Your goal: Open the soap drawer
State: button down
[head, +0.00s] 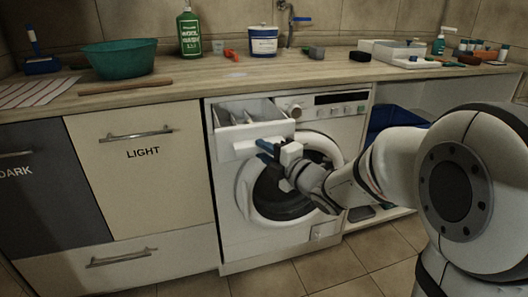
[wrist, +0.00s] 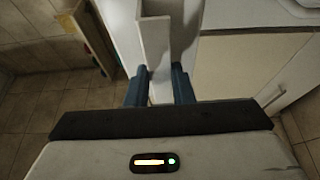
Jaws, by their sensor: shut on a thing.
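The soap drawer (head: 240,138) is a white drawer at the top left of the white washing machine (head: 262,190). It is pulled out, and its inner compartments show from above. My gripper (head: 266,149) is at the right part of the drawer's front. In the wrist view the gripper's two blue fingers (wrist: 160,85) stand on either side of a white upright part of the drawer (wrist: 154,45), and it is shut on that part. The exact contact of the fingertips is hard to see.
The round washer door (head: 285,190) lies below and right of the drawer, close under my arm. A cream cabinet marked LIGHT (head: 140,185) stands to the left. Above is a wooden counter (head: 190,85) with a green basin (head: 120,58), bottle (head: 189,33) and tub (head: 263,41).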

jog(key=shift+f, duration=0.35)
jog(key=c, duration=1.5)
grip_release()
jog(key=shift+o, duration=0.9)
jog(key=shift+w+r, duration=0.1)
jog(key=shift+r, duration=0.05)
jog(key=shift+s+d, duration=0.2)
jog(key=shift+d, duration=0.05)
jog(key=p+v, duration=0.1)
jog(key=v, duration=0.6)
jog(key=shift+p, duration=0.3)
jog(key=shift+s, duration=0.1)
